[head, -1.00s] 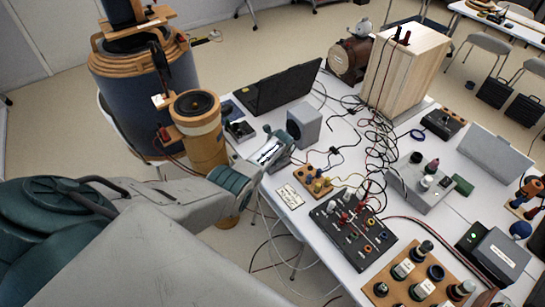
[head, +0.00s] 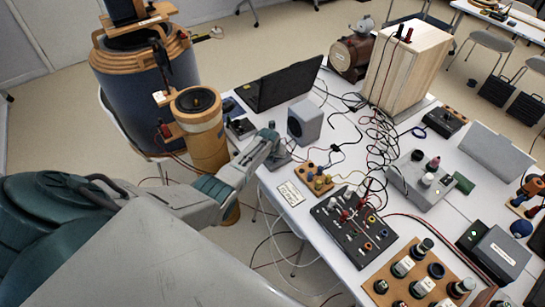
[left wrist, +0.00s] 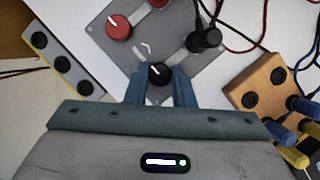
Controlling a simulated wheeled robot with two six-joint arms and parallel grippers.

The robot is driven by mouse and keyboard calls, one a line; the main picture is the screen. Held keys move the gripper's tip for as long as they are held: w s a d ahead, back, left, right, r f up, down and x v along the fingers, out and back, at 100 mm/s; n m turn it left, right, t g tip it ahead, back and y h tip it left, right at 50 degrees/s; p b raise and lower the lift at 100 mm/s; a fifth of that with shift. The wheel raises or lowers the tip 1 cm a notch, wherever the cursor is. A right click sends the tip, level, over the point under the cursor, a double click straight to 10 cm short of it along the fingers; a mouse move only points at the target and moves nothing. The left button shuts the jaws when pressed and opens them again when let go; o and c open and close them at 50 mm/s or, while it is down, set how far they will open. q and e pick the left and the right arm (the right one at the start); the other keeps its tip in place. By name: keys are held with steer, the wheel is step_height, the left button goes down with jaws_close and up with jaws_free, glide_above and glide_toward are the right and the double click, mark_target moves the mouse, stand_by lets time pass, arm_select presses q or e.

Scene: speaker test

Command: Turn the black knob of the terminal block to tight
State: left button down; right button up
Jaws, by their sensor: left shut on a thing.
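A grey plate (left wrist: 180,42) fills the top of the left wrist view. It carries the black knob (left wrist: 158,72), which has a white pointer line, and a red knob (left wrist: 119,27) up to its left. A second black knob or plug (left wrist: 206,40) with cables stands up to its right. My left gripper (left wrist: 158,82) has its blue fingers on both sides of the lower black knob and is shut on it. In the head view my left gripper (head: 276,153) is at the table's left edge, beside the grey speaker box, and hides most of the plate. My right gripper is not in view.
A wooden block (head: 314,178) with yellow and blue plugs stands close to the right of my left gripper. The grey speaker box (head: 305,120) and the open laptop (head: 281,86) are behind it. Loose cables (head: 368,130) cross the table.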

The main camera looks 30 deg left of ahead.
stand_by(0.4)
arm_select(q)
steer(key=c, duration=1.2)
jaws_free()
steer(key=shift+c, duration=0.2)
steer(key=shift+b+v, duration=0.3)
steer(key=shift+v, duration=0.6)
steer(key=b+v, duration=0.1)
steer(key=v, duration=0.8)
steer(key=shift+a, duration=0.1)
